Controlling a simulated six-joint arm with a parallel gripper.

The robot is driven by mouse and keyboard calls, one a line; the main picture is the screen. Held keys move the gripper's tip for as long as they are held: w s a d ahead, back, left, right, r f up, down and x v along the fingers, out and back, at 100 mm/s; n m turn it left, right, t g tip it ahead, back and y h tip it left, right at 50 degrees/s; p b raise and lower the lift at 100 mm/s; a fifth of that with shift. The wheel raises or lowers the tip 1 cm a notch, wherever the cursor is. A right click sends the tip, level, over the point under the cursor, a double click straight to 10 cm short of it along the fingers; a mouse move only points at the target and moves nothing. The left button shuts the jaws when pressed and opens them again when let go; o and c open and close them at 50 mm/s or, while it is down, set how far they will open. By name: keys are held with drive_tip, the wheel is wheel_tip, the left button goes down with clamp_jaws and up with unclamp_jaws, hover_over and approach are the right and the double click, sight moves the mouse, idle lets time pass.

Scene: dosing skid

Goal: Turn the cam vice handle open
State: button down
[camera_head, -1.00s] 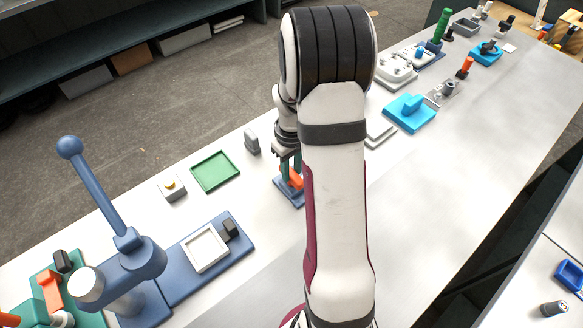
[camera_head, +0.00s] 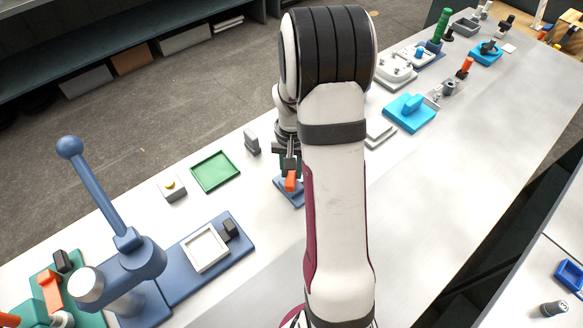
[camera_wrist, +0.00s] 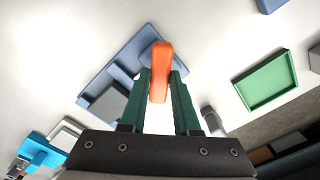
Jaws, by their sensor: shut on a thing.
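The cam vice has a blue base (camera_head: 291,194), partly hidden behind my arm in the head view. Its orange handle (camera_head: 291,181) points toward the near side of the bench. In the wrist view the blue base (camera_wrist: 112,75) lies under and left of the handle (camera_wrist: 161,58). A grey block (camera_wrist: 106,106) sits on the base. My gripper (camera_wrist: 160,84) has its two green fingers shut on the handle, one on each side. In the head view my gripper (camera_head: 289,164) is at the vice, partly hidden by my arm.
A green tray (camera_head: 215,171) and a small grey upright part (camera_head: 252,141) stand left of the vice. A blue lever press (camera_head: 125,262) is further left. A cyan fixture (camera_head: 410,112) is to the right.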

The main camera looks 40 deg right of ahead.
sight(292, 173)
drive_tip(key=m, duration=0.4)
drive_tip(key=shift+m, duration=2.3)
drive_tip(key=c, duration=0.6)
unclamp_jaws()
drive_tip(key=shift+c, duration=0.2)
wheel_tip(292, 173, up, 16)
